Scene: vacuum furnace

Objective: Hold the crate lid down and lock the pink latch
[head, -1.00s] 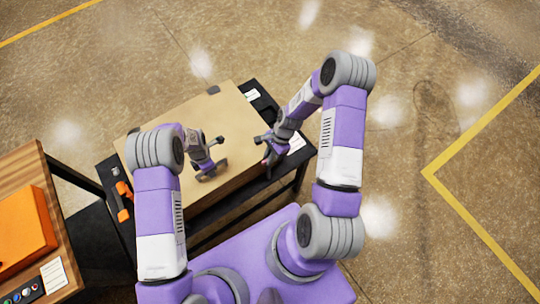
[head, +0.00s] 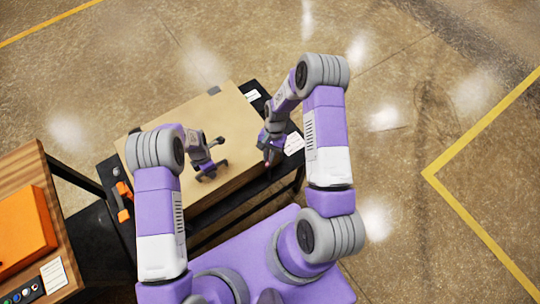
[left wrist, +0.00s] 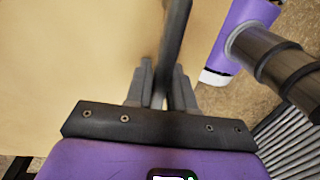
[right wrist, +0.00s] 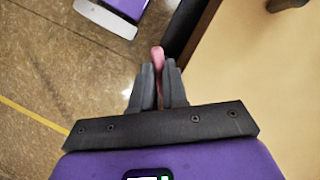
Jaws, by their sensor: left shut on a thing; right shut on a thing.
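The crate (head: 245,178) is a large tan box on a dark stand, and its flat lid (head: 160,140) lies on top. My left gripper (head: 212,171) is over the lid, shut on a dark bar-like handle, which also shows in the left wrist view (left wrist: 174,40). My right gripper (head: 267,158) is at the crate's right side, with its fingers shut on the pink latch (right wrist: 158,54). The latch stands up between the fingertips in the right wrist view, beside the crate's edge. Its lower part is hidden by the fingers.
An orange case (head: 25,235) lies on a wooden table (head: 15,165) at the left. An orange-handled tool (head: 123,200) lies on the dark stand left of the crate. The floor beyond is clear.

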